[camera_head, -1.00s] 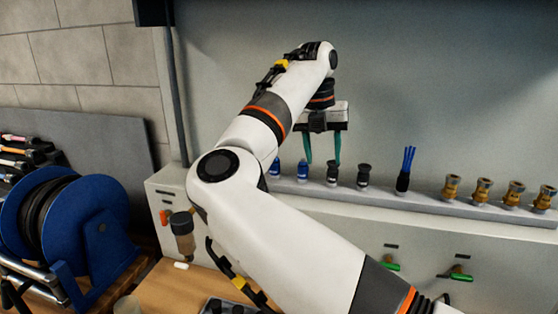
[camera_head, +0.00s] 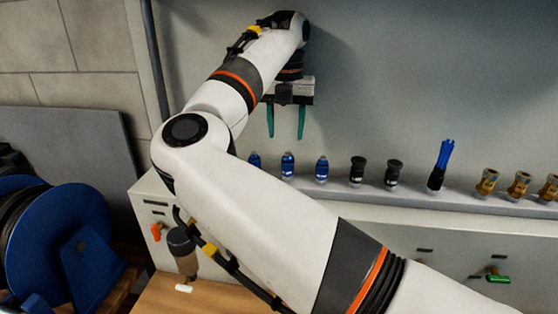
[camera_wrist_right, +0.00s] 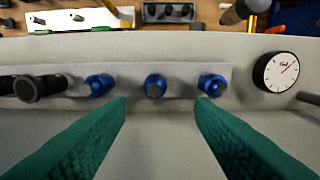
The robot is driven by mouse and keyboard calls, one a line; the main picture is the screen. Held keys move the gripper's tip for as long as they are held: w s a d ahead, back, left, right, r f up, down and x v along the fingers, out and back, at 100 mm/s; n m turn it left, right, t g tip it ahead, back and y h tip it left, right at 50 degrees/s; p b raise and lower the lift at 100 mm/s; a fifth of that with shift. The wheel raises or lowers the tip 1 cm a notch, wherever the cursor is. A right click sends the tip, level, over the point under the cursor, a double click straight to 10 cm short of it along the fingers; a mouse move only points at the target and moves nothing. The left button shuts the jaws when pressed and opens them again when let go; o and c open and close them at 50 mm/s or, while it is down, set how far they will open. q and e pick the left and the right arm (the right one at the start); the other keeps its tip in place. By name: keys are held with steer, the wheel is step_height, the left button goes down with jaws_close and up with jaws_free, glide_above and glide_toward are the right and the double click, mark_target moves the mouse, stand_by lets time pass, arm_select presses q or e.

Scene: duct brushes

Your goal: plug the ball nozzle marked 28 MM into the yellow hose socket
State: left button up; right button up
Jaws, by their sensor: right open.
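Three blue-bodied nozzles stand on the wall ledge, a left one (camera_head: 254,160), a middle one (camera_head: 287,165) and a right one (camera_head: 321,169). Two black nozzles, (camera_head: 357,171) and (camera_head: 393,174), stand to their right. No size marking is readable, so I cannot tell which is 28 MM. My right gripper (camera_head: 286,136) is open and empty, its green fingers above the blue nozzles. In the right wrist view the middle blue nozzle (camera_wrist_right: 154,85) shows between the spread fingers (camera_wrist_right: 160,105), apart from them. I cannot make out the yellow hose socket. My left gripper is out of view.
A blue-bristled brush (camera_head: 440,166) and several brass fittings (camera_head: 486,182) stand farther right on the ledge (camera_head: 420,198). A dial gauge (camera_wrist_right: 276,72) is near the row in the wrist view. A blue hose reel (camera_head: 70,235) stands at lower left.

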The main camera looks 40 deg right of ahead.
mark_target(288, 155)
steer(key=shift+s+r, duration=0.25)
steer(key=shift+s, duration=0.4)
steer(key=shift+s+f, duration=0.1)
steer(key=shift+f, duration=0.25)
steer(key=f+b, duration=0.3)
steer(key=f, duration=0.1)
steer(key=shift+w, duration=0.35)
step_height(288, 155, down, 4)
steer(key=b, duration=0.3)
steer(key=shift+r, duration=0.25)
steer(key=shift+f+b, duration=0.35)
steer(key=shift+f, duration=0.2)
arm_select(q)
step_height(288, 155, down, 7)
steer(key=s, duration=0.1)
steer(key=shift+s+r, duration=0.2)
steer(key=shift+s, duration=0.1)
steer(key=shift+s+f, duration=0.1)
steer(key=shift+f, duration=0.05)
